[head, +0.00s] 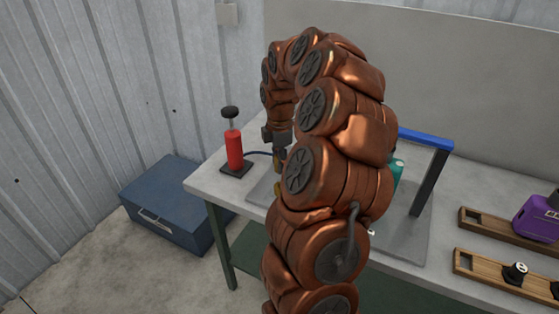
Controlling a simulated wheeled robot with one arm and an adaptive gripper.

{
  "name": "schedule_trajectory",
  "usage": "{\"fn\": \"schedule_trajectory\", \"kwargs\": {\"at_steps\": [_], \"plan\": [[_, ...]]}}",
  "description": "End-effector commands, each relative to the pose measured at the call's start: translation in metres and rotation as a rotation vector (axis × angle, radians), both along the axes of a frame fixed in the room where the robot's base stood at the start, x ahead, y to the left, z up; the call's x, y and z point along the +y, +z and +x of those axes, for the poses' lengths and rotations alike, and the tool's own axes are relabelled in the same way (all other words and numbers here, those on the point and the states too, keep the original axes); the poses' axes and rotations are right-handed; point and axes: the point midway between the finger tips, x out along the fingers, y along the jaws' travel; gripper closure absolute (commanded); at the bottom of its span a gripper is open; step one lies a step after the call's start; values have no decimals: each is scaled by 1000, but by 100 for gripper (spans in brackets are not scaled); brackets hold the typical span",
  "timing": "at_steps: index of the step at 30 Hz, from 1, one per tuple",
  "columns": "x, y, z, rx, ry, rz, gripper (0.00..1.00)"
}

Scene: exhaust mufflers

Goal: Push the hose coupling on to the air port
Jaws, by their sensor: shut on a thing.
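My gripper (278,150) points down over the left part of the table, partly hidden by my own copper-coloured arm. It is shut on the hose coupling, of which only a small dark piece at the fingertips shows. A small brass-yellow piece (277,188) shows just below the fingers, beside my arm. I cannot tell whether it is the air port, or whether the coupling touches it.
The pump stands on a black base at the table's (208,186) left end. My arm hides the table's middle. Behind it are a blue-topped frame (425,140) and a teal object (398,172). Wooden racks (490,268) and a purple object (537,218) lie right. A blue toolbox (160,195) sits on the floor.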

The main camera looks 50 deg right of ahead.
Motion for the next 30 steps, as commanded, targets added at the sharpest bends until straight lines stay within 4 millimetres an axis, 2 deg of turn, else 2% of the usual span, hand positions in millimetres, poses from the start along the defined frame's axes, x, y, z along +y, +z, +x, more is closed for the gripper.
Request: {"fn": "schedule_trajectory", "kwargs": {"at_steps": [21, 30], "plan": [[0, -50, -1, 0, -1, 0, 92], [0, -54, -1, 0, 0, 0, 92]]}}
